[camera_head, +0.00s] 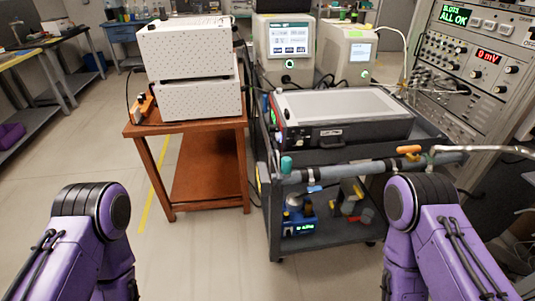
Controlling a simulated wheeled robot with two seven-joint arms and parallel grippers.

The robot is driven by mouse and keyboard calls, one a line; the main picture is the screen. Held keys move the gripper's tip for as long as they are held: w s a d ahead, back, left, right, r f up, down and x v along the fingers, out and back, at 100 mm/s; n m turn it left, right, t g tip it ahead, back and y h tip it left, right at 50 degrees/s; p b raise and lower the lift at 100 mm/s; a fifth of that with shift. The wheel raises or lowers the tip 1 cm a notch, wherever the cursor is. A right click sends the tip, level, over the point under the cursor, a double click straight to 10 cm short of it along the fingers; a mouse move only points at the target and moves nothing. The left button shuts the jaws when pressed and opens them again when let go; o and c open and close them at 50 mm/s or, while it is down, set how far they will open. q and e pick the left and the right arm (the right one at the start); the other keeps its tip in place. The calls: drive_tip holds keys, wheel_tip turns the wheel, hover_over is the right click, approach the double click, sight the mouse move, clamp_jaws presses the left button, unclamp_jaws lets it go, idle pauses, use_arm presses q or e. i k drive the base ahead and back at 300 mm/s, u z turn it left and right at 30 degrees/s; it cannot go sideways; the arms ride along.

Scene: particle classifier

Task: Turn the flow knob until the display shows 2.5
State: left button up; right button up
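I cannot tell for certain which part is the flow knob. A small blue device (298,218) with a tiny lit display (299,229) stands on the lower shelf of the dark cart; its digits are too small to read. A red display (488,56) on the grey rack at right reads 0 mV, with several black knobs on the panel around it. Purple links of both my arms show at the lower left and lower right. Neither gripper is in view.
The dark cart (268,205) carries a flat box instrument (345,110). A grey pipe (350,171) with an orange handle (408,150) crosses its front. Two instruments with screens stand behind. A wooden table (205,120) holds stacked white boxes (187,75). The floor at left is clear.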

sight(272, 128)
drive_tip(key=z, duration=0.35)
drive_tip(key=i, duration=1.45)
drive_tip(key=u, duration=0.05)
